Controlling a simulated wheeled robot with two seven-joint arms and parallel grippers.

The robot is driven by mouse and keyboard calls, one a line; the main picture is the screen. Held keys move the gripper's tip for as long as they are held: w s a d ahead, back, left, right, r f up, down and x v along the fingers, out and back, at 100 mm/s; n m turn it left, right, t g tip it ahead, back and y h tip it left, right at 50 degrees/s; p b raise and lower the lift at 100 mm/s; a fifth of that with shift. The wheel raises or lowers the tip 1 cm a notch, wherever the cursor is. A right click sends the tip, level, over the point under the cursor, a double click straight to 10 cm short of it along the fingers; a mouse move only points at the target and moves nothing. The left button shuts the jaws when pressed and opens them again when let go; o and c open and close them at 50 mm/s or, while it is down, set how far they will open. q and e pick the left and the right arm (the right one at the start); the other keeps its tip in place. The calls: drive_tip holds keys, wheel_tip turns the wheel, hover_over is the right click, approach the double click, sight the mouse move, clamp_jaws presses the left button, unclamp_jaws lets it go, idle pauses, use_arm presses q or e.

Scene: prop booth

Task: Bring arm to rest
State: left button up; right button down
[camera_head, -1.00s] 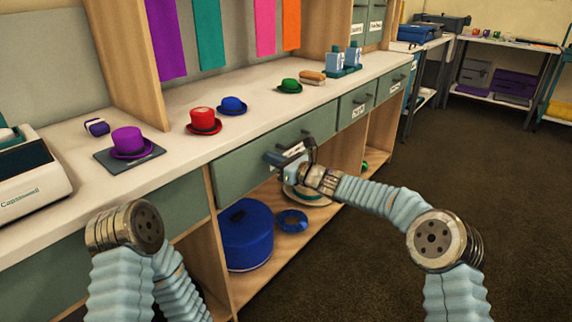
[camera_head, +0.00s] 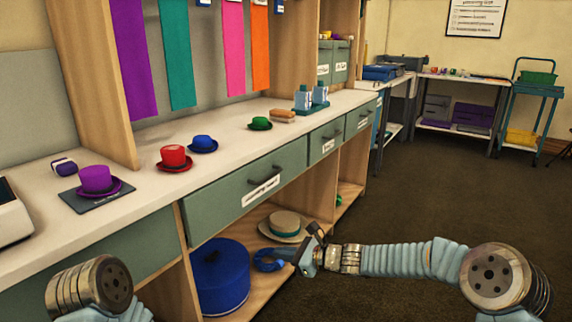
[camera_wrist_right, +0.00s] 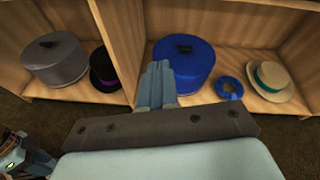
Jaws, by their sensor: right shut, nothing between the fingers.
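My right arm reaches in from the right in the head view. Its gripper (camera_head: 309,252) is out in front of the open lower shelves, below the drawer fronts. In the right wrist view the gripper's fingers (camera_wrist_right: 158,85) are together with nothing between them. They overlap the blue round hat box (camera_wrist_right: 184,62) in that view, but I cannot tell that they touch it. My left arm shows only as a joint and sleeve at the lower left of the head view. The left gripper is out of the picture.
A blue hat box (camera_head: 220,275), a blue ring and a straw hat (camera_head: 285,225) sit on the lower shelf. The counter (camera_head: 225,165) holds a purple hat (camera_head: 95,180), a red hat (camera_head: 174,157), a blue hat and a green hat. Dark floor (camera_head: 420,200) is open at right.

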drive_tip(key=s+d+f+n+g+h, duration=0.3)
drive_tip(key=s+d+f+n, duration=0.15)
drive_tip(key=s+f, duration=0.6)
drive_tip(key=s+d+f+n+g+h, duration=0.25)
drive_tip(key=s+f+n+h, duration=0.35)
drive_tip(key=f, duration=0.8)
drive_tip(key=s+d+f+n, duration=0.2)
drive_tip(key=s+n, duration=0.2)
drive_tip(key=s, duration=0.4)
drive_tip(key=s+d+f+n, duration=0.3)
drive_tip(key=s+n, duration=0.2)
drive_tip(key=s, duration=0.4)
drive_tip(key=shift+s+d+f+g+y, duration=0.2)
drive_tip(key=shift+f+g+y, duration=0.1)
drive_tip(key=shift+g, duration=0.15)
